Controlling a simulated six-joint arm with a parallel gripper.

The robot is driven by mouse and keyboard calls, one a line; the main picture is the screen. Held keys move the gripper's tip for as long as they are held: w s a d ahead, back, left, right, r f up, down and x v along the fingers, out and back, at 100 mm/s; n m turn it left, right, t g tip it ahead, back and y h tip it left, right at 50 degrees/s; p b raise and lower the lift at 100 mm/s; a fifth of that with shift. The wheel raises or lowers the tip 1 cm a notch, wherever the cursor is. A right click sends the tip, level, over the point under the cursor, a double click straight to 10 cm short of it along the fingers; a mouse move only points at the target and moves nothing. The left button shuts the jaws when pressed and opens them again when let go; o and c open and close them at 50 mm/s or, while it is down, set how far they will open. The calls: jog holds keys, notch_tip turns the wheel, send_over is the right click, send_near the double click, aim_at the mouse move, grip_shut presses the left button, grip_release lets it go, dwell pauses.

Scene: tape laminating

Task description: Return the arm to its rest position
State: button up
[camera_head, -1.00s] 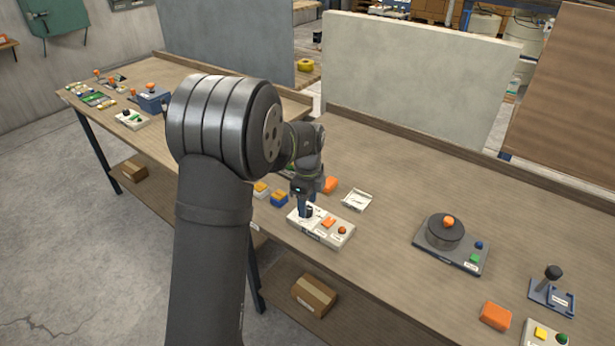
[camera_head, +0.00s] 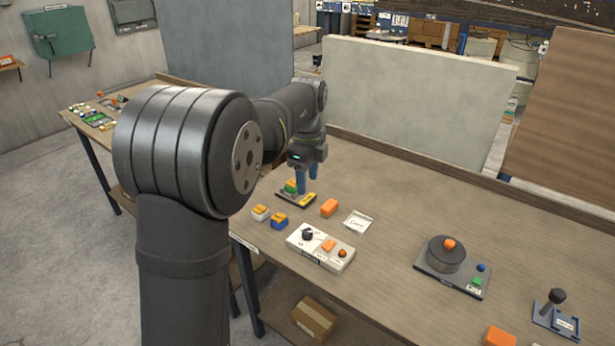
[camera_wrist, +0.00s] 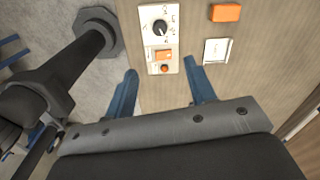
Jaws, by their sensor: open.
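My gripper (camera_head: 307,180) has blue fingers and hangs above the wooden table (camera_head: 385,200), beyond the white control box. In the wrist view my gripper (camera_wrist: 158,85) has its two fingers spread apart with nothing between them. The white control box (camera_head: 321,248) carries a black knob, an orange button and a small round orange button. It also shows in the wrist view (camera_wrist: 160,40), ahead of the fingers. Whether the fingertips touch the small dark tray behind them cannot be told.
The dark tray (camera_head: 296,199) holds a green and orange item. A dark turntable device (camera_head: 446,255) and a joystick (camera_head: 557,300) stand to the right. Panels border the back.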

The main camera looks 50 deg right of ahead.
aim_at(307, 231)
dwell(0.5)
notch_tip(307, 231, down, 17)
jog(key=shift+f, duration=0.3)
dwell(0.3)
